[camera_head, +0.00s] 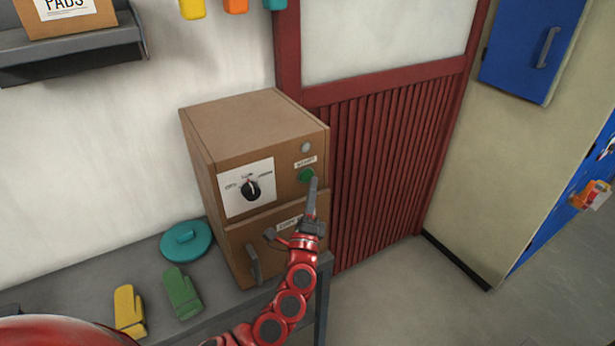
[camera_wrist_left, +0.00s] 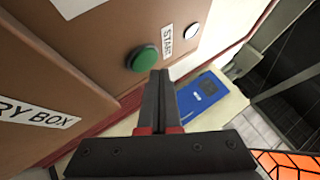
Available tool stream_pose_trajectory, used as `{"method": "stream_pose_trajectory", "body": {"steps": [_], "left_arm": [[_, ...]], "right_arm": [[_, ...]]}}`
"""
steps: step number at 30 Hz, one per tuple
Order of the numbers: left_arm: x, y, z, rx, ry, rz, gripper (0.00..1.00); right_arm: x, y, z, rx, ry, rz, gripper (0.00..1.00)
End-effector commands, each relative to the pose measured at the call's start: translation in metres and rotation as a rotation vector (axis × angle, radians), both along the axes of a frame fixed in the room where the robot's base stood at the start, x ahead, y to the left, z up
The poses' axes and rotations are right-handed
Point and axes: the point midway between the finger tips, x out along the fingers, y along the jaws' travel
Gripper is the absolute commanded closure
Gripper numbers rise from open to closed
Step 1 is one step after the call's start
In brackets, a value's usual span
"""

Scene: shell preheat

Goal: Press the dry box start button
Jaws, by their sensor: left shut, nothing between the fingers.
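The dry box (camera_head: 255,120) is a brown cabinet on a grey bench, with a dial (camera_head: 251,190) on a white plate and a door with a dark handle below. Its green round start button (camera_head: 306,175) is at the upper right of the front, under a START label; it also shows in the left wrist view (camera_wrist_left: 142,59). My left gripper (camera_head: 313,183) is shut and empty, its fingertips close beside the button. In the left wrist view the fingertips (camera_wrist_left: 158,76) are just right of and below the button; I cannot tell whether they touch it. My right gripper is not seen.
A teal round lid (camera_head: 187,241), a yellow mitt (camera_head: 129,311) and a green mitt (camera_head: 182,293) lie on the bench (camera_head: 215,308) left of the box. A grey shelf (camera_head: 75,58) hangs at upper left. Open floor (camera_head: 400,290) lies to the right.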

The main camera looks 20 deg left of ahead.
Motion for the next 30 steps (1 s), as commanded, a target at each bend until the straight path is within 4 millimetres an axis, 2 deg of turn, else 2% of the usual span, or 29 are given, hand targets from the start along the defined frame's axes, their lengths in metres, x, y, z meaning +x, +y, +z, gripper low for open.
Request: {"method": "stream_pose_trajectory", "body": {"steps": [30], "left_arm": [[0.0051,0.0069,0.0001,-0.001,0.001,0.0,1.0]], "right_arm": [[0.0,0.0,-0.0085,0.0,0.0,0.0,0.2]]}}
